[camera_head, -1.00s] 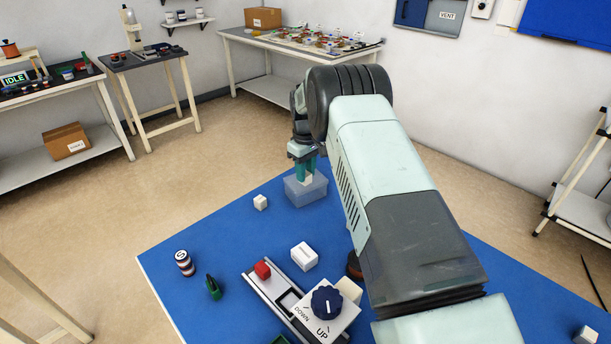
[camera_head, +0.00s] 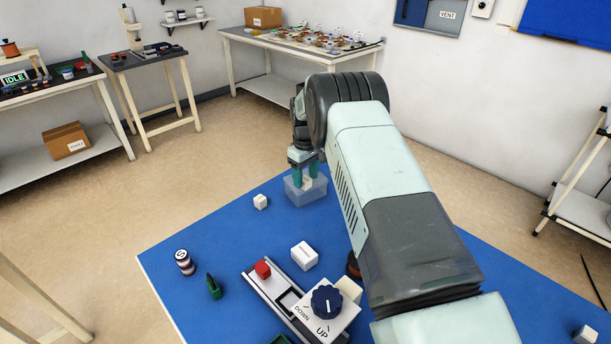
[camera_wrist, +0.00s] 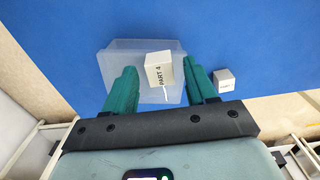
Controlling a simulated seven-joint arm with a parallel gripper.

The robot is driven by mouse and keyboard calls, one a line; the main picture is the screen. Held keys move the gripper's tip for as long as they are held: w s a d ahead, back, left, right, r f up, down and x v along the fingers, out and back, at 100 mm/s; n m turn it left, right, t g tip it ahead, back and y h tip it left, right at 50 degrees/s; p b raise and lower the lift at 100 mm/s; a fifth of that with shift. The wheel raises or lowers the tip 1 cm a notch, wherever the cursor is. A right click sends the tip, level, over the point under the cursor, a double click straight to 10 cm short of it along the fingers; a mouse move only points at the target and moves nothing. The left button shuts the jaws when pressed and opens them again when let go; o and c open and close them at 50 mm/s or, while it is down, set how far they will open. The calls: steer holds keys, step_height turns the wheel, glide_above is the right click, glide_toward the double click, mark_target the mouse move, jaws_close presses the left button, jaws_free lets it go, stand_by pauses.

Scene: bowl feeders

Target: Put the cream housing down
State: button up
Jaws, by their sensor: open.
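The cream housing (camera_wrist: 159,70) is a small cream block marked "PART 4" in the wrist view. It also shows in the head view (camera_head: 307,184), within the outline of a clear plastic bin (camera_head: 292,194). My gripper (camera_head: 306,174) is over the bin with its green fingers pointing down. In the wrist view my gripper (camera_wrist: 159,68) is open, with a finger on each side of the housing and a gap on both sides. The bin (camera_wrist: 115,60) surrounds the housing there. Whether the housing rests flat on the bin's floor is hard to tell.
A white cube (camera_head: 260,201) stands left of the bin on the blue mat (camera_head: 225,235). A white block (camera_head: 304,256), a slide with a red block (camera_head: 262,270), a dial box (camera_head: 327,302), a striped stack (camera_head: 185,263) and a green item (camera_head: 213,286) are nearer.

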step_height(320, 180, up, 13)
step_height(320, 180, up, 14)
steer(key=m+t, duration=0.1)
steer(key=m, duration=0.1)
glide_above(306, 179)
steer(key=s+d, duration=0.3)
steer(key=s, duration=0.3)
steer(key=s+d+r+m+t, duration=0.2)
steer(key=s+d+r, duration=0.2)
steer(key=s+r, duration=0.55)
steer(key=s+d+m+t, duration=0.1)
steer(key=s+d+m, duration=0.1)
steer(key=s, duration=1.2)
steer(key=s+d+f+m+t, duration=0.1)
steer(key=s+d+m, duration=0.1)
steer(key=s, duration=1.2)
steer(key=shift+d+m+t, duration=0.3)
steer(key=shift+d, duration=0.2)
